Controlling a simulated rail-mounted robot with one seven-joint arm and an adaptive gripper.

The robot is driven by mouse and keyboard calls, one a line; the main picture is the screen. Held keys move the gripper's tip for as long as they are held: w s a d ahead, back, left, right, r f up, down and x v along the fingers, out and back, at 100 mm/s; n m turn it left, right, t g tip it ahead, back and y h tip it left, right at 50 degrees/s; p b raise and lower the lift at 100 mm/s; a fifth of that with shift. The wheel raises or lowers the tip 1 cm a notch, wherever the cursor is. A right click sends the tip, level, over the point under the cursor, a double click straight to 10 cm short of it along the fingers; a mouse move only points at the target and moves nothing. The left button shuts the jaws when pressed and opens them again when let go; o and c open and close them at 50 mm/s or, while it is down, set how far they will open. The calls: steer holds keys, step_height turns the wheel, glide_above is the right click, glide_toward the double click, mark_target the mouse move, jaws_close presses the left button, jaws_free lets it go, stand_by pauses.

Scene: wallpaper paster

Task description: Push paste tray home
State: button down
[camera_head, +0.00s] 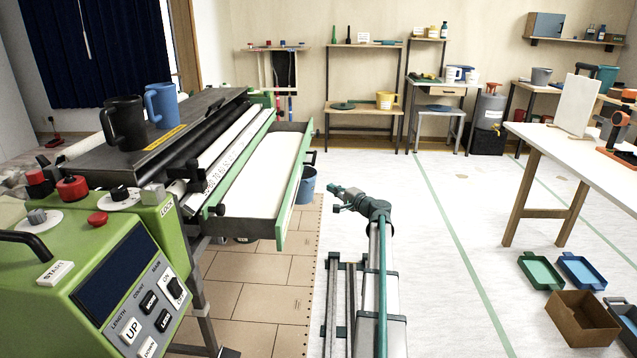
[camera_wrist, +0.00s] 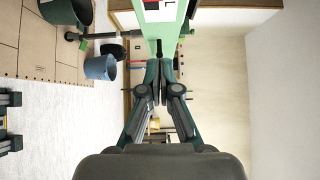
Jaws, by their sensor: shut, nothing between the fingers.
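The paste tray (camera_head: 265,170) sticks out from the right side of the green wallpaper paster (camera_head: 130,245). It is long, with a white inside and a green outer panel (camera_head: 293,190). My gripper (camera_head: 335,195) is to the right of that panel and points toward it, with a gap showing between them in the head view. In the wrist view my gripper's fingers (camera_wrist: 158,68) are shut and empty. A green panel (camera_wrist: 163,25) with a white, red and black marking lies beyond the fingertips. I cannot tell from this view whether they touch it.
A blue bucket (camera_head: 305,187) stands on the floor behind the tray's outer panel and also shows in the wrist view (camera_wrist: 100,67). Two mugs (camera_head: 124,122) stand on the machine's top. A white table (camera_head: 590,165) is at right, with open trays and a cardboard box (camera_head: 582,318) below. The middle floor is clear.

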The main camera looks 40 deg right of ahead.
steer(key=w+a+b, duration=0.2)
steer(key=w+a, duration=0.1)
steer(key=w, duration=0.9)
steer(key=shift+w, duration=0.4)
steer(key=shift+w, duration=0.1)
